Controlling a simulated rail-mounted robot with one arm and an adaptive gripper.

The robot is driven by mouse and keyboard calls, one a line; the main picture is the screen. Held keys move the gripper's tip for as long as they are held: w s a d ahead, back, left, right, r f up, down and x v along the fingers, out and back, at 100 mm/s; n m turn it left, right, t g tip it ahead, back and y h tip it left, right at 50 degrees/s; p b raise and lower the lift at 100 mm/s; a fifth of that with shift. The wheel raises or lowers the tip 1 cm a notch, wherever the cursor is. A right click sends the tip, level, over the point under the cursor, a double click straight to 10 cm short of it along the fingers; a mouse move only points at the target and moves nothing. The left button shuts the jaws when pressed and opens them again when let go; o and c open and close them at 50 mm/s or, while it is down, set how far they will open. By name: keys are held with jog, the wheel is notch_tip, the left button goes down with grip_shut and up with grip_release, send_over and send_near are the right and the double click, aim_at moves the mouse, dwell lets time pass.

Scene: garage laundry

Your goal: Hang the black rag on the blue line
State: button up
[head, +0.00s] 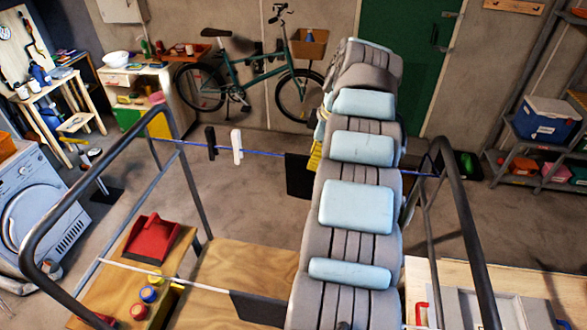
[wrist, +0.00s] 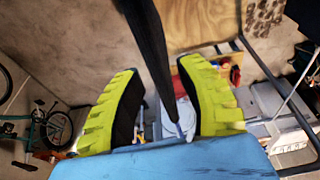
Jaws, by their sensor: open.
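A blue line (head: 265,153) runs between two dark metal frames in the head view. A black rag (head: 299,177) hangs at this line, just left of my arm, which hides the rest of it. In the wrist view a dark strip of cloth (wrist: 152,45), seen nearly edge-on, passes between my fingers. My gripper (wrist: 165,105) has yellow-green fingers standing apart, with gaps beside the strip. In the head view only a bit of yellow gripper (head: 316,153) shows past my arm, at the line. A black clip (head: 210,142) and a white clip (head: 237,146) sit on the line to the left.
A white line (head: 160,277) crosses nearer, with another dark cloth (head: 258,308) on it. Wooden tabletops below hold a red dustpan-like item (head: 152,240) and small jars (head: 148,293). Metal frames (head: 190,185) and (head: 465,225) flank my arm. Floor beyond the line is clear.

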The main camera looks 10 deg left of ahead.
jog(key=p+v, duration=0.2)
jog(key=a+p+v, duration=0.1)
jog(key=p+v, duration=0.2)
jog(key=a+p+v, duration=0.1)
jog(key=p+v, duration=0.2)
jog(key=shift+r, duration=0.3)
jog(key=shift+d+f+b, duration=0.2)
jog(key=shift+f+b, duration=0.05)
jog(key=shift+b, duration=0.7)
jog(key=shift+s+b, duration=0.2)
jog(key=shift+b, duration=0.2)
